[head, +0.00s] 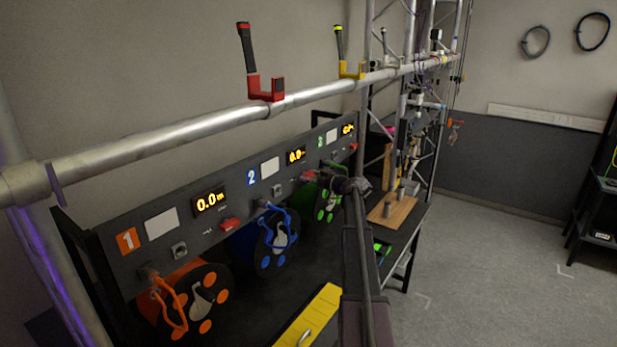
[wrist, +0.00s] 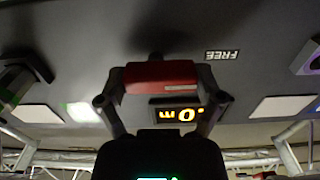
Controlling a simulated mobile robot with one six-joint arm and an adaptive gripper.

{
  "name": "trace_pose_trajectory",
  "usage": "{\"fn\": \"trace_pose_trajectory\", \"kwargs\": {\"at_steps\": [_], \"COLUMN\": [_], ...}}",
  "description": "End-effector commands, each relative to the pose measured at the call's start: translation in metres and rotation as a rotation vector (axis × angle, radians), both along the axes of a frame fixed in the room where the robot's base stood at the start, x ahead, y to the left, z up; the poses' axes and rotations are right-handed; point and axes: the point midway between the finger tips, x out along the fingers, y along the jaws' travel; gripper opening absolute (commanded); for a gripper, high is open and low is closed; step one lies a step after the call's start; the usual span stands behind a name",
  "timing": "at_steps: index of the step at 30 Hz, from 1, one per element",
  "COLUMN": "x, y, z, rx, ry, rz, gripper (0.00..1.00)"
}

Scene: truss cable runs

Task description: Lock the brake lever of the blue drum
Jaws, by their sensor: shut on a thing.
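The blue drum (head: 272,243) is mounted in the middle of the black panel, under the blue 2 label (head: 252,177). Its red brake lever (head: 308,177) sits below the display that reads 0.0. In the wrist view the red lever (wrist: 160,76) lies crosswise between the fingers of my gripper (wrist: 160,98), which is shut on it. The word FREE (wrist: 222,55) shows upside down beside it. In the head view my gripper (head: 325,181) comes in from the right, in front of the green drum (head: 328,200). The lever's exact angle is hard to tell.
The orange drum (head: 188,303) and its red lever (head: 230,224) are at the left. A yellow object (head: 308,322) lies in front. Open floor is at right.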

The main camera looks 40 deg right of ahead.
Motion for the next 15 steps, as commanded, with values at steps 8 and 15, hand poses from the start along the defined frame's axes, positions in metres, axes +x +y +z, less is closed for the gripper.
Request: {"fn": "trace_pose_trajectory", "kwargs": {"at_steps": [8,15], "x": [0.0005,0.001], "y": [0.0,-0.0002], "z": [0.0004,0.001], "rx": [0.029,0.127], "ry": [0.01,0.045], "rz": [0.0,-0.002], "gripper": [0.38,0.38]}}
